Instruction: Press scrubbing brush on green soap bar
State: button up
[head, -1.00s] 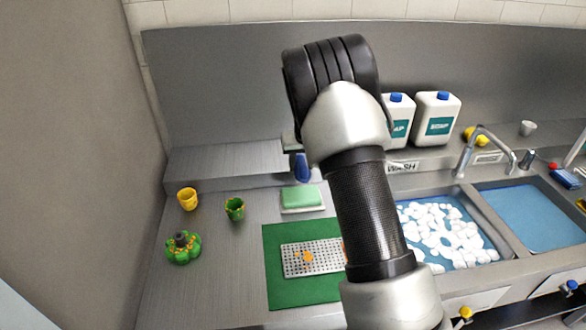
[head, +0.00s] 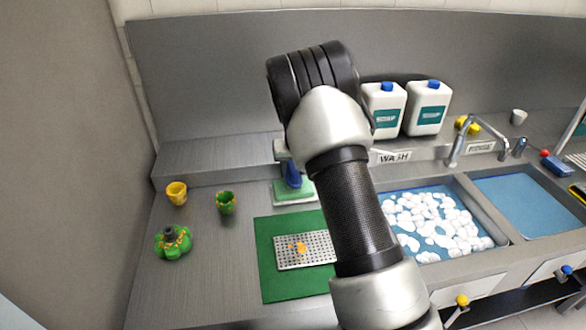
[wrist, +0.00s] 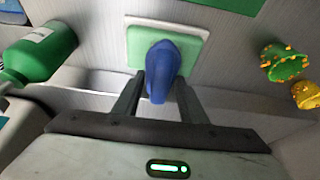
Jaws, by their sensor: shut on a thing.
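The blue scrubbing brush (head: 292,174) is between the fingers of my gripper (wrist: 160,80), which is shut on it. In the wrist view the brush (wrist: 163,58) points at the green soap bar (wrist: 137,47) and covers part of it. The soap bar (head: 285,191) lies on a pale dish (wrist: 201,30) on the steel counter. The brush's lower end overlaps the soap in both views; I cannot tell whether it presses on it. My arm hides the right part of the dish in the head view.
A green mat (head: 270,286) with a perforated metal tray (head: 318,250) lies nearer. A green bottle (wrist: 42,52) is close to my gripper.

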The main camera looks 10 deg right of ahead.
aim_at(292, 163)
jog(key=shift+f+b, duration=0.6)
jog(key=shift+b, duration=0.1)
dwell(2.2)
jog(key=shift+r+p, duration=1.75)
jog(key=shift+r, duration=1.85)
